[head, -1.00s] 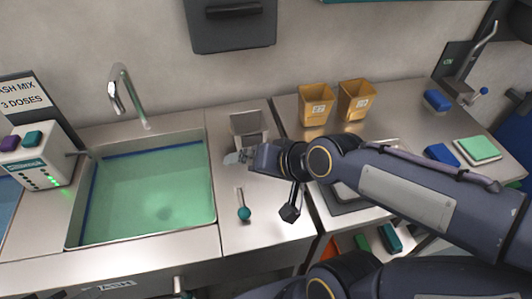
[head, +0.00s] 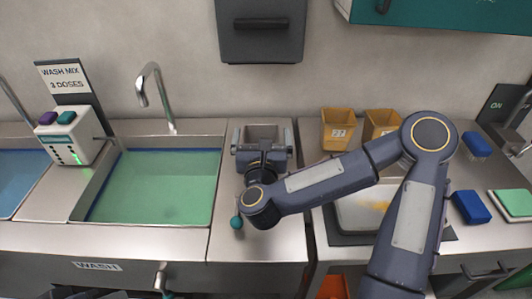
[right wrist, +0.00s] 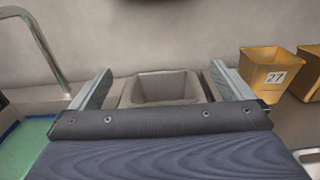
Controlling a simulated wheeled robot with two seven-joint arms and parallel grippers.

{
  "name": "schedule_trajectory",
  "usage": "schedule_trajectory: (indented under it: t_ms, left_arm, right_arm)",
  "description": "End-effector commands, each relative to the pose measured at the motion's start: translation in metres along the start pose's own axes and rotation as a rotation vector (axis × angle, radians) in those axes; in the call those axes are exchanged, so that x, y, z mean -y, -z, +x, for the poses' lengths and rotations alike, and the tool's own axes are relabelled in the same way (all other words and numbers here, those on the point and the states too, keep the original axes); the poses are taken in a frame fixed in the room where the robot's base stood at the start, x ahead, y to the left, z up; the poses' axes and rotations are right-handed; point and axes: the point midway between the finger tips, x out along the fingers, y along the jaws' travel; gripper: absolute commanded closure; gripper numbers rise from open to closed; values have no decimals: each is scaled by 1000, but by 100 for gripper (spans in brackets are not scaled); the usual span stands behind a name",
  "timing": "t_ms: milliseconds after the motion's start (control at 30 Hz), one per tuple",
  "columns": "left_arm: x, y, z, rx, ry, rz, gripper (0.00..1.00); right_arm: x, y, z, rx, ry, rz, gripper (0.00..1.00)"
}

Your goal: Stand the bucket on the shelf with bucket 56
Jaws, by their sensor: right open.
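A grey open-topped container (head: 262,132) stands on the steel counter at the wall, right of the green-water sink. My right gripper (head: 262,145) is open, with a finger on either side of it. In the right wrist view, the container (right wrist: 166,88) lies between and beyond the open fingers (right wrist: 160,75), with gaps at both sides. A yellow bucket labelled 27 (head: 337,128) stands farther right, also seen in the right wrist view (right wrist: 268,73). A second yellow bucket (head: 380,122) stands beside it, its label unreadable. No bucket reading 56 is visible. My left gripper is out of view.
The sink (head: 160,190) and tap (head: 155,95) are left of my gripper. A teal-knobbed lever (head: 236,222) is near my wrist. A pale tray (head: 352,218) lies partly behind my arm. Blue blocks (head: 470,206) lie at right. An orange item (head: 332,287) shows below the counter.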

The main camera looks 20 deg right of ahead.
Motion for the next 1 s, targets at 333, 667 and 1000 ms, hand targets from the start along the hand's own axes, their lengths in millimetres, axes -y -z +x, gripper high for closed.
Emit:
schedule_trajectory:
  t_ms: [333, 667, 1000]
  left_arm:
    - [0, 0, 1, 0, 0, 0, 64]
    - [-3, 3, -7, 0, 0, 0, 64]
    - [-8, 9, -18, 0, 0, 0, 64]
  right_arm:
    - [0, 68, -1, -4, -4, -8, 0]
    - [0, 68, 25, 2, -1, -7, 0]
    - [0, 70, 72, 0, -3, -7, 0]
